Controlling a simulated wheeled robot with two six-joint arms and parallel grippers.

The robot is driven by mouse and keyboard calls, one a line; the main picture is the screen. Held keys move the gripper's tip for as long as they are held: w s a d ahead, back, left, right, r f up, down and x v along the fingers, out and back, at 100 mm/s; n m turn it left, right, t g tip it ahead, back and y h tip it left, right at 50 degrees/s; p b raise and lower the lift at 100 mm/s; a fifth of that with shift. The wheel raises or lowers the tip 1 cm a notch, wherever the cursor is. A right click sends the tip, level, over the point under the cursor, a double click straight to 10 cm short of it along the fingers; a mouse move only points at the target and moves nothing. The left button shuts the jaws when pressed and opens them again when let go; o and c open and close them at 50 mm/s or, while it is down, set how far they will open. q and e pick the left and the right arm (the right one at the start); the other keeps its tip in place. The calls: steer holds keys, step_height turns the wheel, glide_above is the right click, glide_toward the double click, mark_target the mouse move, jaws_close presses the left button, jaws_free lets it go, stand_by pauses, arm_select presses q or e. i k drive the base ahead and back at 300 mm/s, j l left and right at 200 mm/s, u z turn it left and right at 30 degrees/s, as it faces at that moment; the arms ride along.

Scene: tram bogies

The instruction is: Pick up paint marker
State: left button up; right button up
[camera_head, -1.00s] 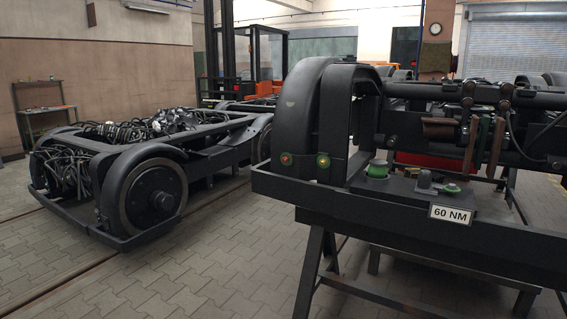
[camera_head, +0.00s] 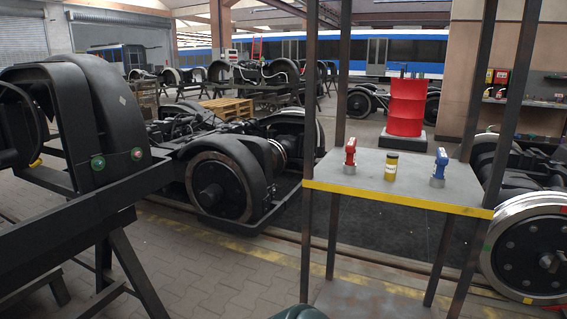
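No gripper of mine shows in the head view. A grey shelf top with a yellow front edge (camera_head: 400,196) stands right of the middle. Three small upright items stand on it: a red one with a grey base (camera_head: 350,160), a yellow cylinder with a dark top (camera_head: 391,167), and a blue one with a grey base (camera_head: 438,168). They stand apart from each other. I cannot tell at this size whether any of them is the paint marker.
Dark posts (camera_head: 321,120) rise at the shelf's corners. A bogie on a trestle (camera_head: 85,205) fills the left. A floor-level bogie (camera_head: 220,185) stands behind, wheels (camera_head: 515,255) at right. A red drum (camera_head: 405,107) stands farther back. Paved floor (camera_head: 200,265) is open at front.

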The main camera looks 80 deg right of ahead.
mark_target(391, 170)
steer(key=z, duration=3.45)
